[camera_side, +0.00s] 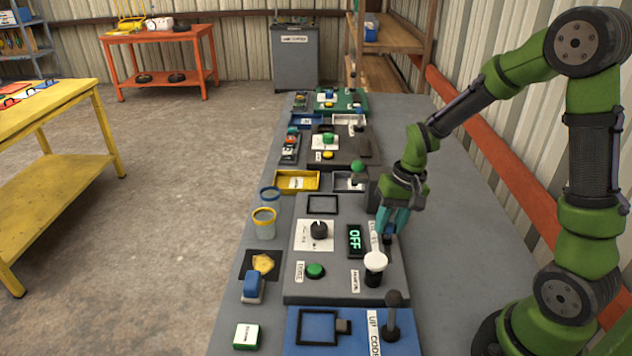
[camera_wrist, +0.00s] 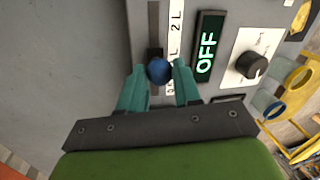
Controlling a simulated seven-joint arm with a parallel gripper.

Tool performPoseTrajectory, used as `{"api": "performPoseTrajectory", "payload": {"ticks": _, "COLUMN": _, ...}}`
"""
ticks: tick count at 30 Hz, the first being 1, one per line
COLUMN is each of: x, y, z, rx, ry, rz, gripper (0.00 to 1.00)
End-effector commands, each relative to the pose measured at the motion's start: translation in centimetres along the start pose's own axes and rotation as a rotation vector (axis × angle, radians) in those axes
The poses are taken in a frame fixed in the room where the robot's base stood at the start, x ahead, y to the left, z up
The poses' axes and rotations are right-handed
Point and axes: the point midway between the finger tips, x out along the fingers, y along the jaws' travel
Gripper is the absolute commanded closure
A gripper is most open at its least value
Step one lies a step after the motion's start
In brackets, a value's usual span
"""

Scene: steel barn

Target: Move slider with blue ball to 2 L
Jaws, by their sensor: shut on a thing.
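The slider's blue ball (camera_wrist: 158,71) sits between the teal fingertips of my gripper (camera_wrist: 159,72) in the wrist view, and the fingers are shut on it. Its dark slot (camera_wrist: 154,22) runs up the picture from the ball, beside a white label strip (camera_wrist: 176,25). The strip reads "2 L" above the ball's level; its lower lettering is partly hidden by a finger. In the side view my gripper (camera_side: 391,230) is down at the right part of the grey panel (camera_side: 340,285), and the fingers largely hide the ball.
An "OFF" display (camera_side: 355,239) and a black knob (camera_side: 319,230) are left of my gripper. A white-topped lever (camera_side: 375,262) stands close in front of it, with a dark lever (camera_side: 393,310) nearer the camera. The bench (camera_side: 450,250) right of the panel is bare.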

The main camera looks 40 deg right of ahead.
Motion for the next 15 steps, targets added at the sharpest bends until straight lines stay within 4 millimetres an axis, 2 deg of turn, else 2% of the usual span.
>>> {"api": "performPoseTrajectory", "payload": {"ticks": 2, "x": -0.1, "y": -0.1, "z": 0.3, "rx": -0.001, "ry": 0.001, "rz": -0.001, "gripper": 1.00}}
{"api": "performPoseTrajectory", "payload": {"ticks": 9, "x": 0.1, "y": -0.9, "z": 4.1, "rx": -0.004, "ry": 0.001, "rz": -0.001, "gripper": 1.00}}
{"api": "performPoseTrajectory", "payload": {"ticks": 15, "x": 0.1, "y": -1.0, "z": 4.9, "rx": 0.001, "ry": 0.000, "rz": -0.002, "gripper": 1.00}}
